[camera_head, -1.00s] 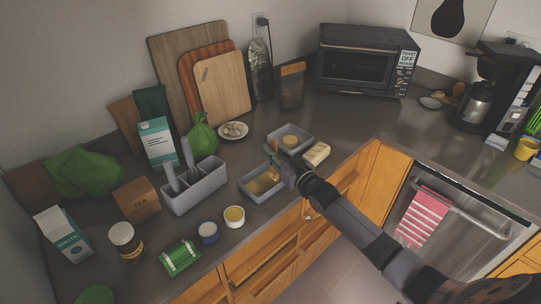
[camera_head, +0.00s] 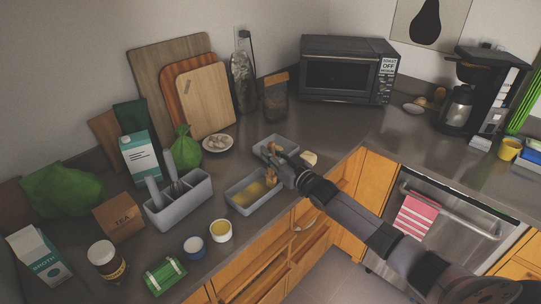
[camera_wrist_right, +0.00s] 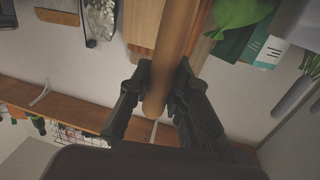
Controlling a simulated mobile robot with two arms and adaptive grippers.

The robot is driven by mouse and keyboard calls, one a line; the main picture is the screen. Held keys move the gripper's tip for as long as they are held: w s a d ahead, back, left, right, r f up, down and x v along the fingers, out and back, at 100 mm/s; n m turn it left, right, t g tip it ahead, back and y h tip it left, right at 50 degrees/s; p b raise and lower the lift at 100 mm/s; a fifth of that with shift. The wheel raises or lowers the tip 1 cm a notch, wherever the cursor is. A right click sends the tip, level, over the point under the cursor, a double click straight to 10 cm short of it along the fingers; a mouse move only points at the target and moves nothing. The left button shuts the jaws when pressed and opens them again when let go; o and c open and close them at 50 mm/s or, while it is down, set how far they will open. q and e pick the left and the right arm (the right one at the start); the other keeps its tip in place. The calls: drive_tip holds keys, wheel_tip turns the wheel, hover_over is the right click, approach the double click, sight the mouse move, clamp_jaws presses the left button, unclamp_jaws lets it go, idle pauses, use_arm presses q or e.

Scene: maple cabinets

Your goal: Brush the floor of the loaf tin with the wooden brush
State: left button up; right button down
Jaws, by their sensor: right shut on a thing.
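The loaf tin (camera_head: 233,202) is the grey rectangular tin on the counter, with a yellow layer on part of its floor. My right gripper (camera_head: 281,161) is shut on the wooden brush (camera_head: 271,177), whose lower end shows at the tin's far right end. I cannot tell whether the bristles touch the floor. In the right wrist view the brush's round wooden handle (camera_wrist_right: 172,55) passes between the two fingers (camera_wrist_right: 158,92). My left gripper is not in view.
A second grey tin (camera_head: 291,141) stands just behind, partly hidden by my right gripper. A pale block (camera_head: 309,158) lies right of it. A grey divided caddy (camera_head: 180,206), a white cup (camera_head: 220,231) and a blue-sided jar (camera_head: 194,247) stand left. Counter before the toaster oven (camera_head: 346,70) is clear.

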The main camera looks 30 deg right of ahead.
drive_tip(key=s+a+p, duration=0.4)
drive_tip(key=a+p, duration=0.2)
drive_tip(key=a, duration=0.6)
drive_tip(key=shift+s, duration=0.3)
idle(0.7)
